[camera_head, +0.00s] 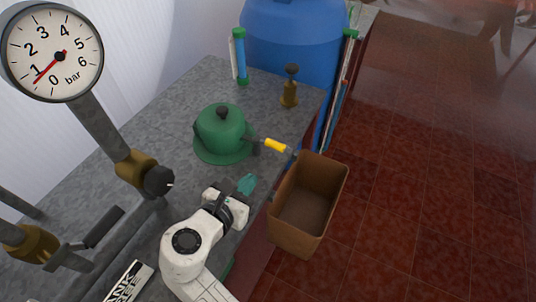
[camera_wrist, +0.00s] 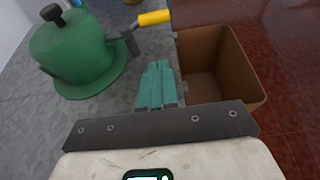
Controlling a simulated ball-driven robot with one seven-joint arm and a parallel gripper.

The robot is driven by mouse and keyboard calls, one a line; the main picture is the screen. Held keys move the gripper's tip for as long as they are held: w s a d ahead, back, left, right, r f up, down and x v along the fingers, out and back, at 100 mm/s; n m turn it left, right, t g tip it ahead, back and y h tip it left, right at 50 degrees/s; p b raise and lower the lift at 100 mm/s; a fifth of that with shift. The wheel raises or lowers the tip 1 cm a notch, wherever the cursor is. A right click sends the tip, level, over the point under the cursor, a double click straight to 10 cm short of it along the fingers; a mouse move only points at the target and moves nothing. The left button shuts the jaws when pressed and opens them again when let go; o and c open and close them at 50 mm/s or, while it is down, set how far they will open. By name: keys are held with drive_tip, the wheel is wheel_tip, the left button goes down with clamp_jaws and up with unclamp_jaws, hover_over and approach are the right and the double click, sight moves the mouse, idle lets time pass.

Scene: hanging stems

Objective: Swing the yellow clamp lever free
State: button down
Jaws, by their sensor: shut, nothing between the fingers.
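The yellow clamp lever (camera_head: 276,145) sticks out to the right from the green domed housing (camera_head: 222,132) on the grey bench. In the wrist view the lever (camera_wrist: 154,18) shows at the top, on a dark arm joined to the green housing (camera_wrist: 75,45). My gripper (camera_head: 246,184) has teal fingers and is shut and empty. It is over the bench, nearer to me than the lever and apart from it. In the wrist view my gripper (camera_wrist: 158,70) points toward the lever, with a gap between them.
An open brown box (camera_head: 307,203) stands at the bench's right edge, close to the right of my gripper. A pressure gauge (camera_head: 52,50) on a pipe stands at left. A brass fitting (camera_head: 290,88) and a blue tank (camera_head: 292,40) are behind. Red tiled floor (camera_head: 430,150) is open at right.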

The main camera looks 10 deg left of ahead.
sight(264, 142)
drive_tip(key=x, duration=0.7)
drive_tip(key=shift+w+d+r+p, duration=0.2)
drive_tip(key=shift+w, duration=0.3)
drive_tip(key=shift+w+d+r+p, duration=0.15)
drive_tip(key=shift+w+r+p, duration=0.1)
drive_tip(key=shift+w, duration=0.3)
drive_tip(key=shift+w+d, duration=0.2)
drive_tip(key=shift+w, duration=0.4)
drive_tip(key=shift+d, duration=0.1)
drive_tip(key=shift+d+y, duration=0.1)
drive_tip(key=shift+y, duration=0.2)
